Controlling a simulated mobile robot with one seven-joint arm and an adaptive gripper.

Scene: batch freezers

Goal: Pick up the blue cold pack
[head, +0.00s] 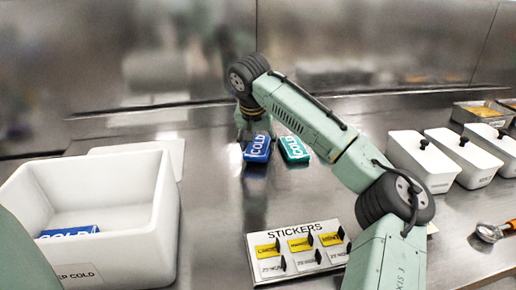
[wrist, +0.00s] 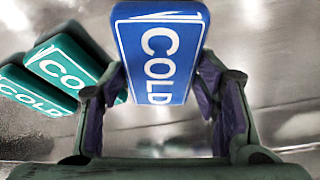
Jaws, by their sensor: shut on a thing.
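The blue cold pack (head: 257,149) with white COLD lettering is at the middle of the steel counter in the head view. My gripper (head: 253,130) is above its far end. In the wrist view the blue pack (wrist: 158,55) sits between the two fingers of my gripper (wrist: 160,92), which are shut on it. Whether the pack touches the counter I cannot tell. A teal cold pack (head: 293,149) lies just to its right; the wrist view shows two teal packs (wrist: 68,66) at the left. Another blue pack (head: 68,232) lies inside the white box.
The open white box (head: 150,225) stands at the left, with a lid (head: 165,150) behind it. A stickers board (head: 262,272) lies in front. Lidded white tubs (head: 420,165) and a scoop (head: 488,233) are at the right. The counter between box and packs is clear.

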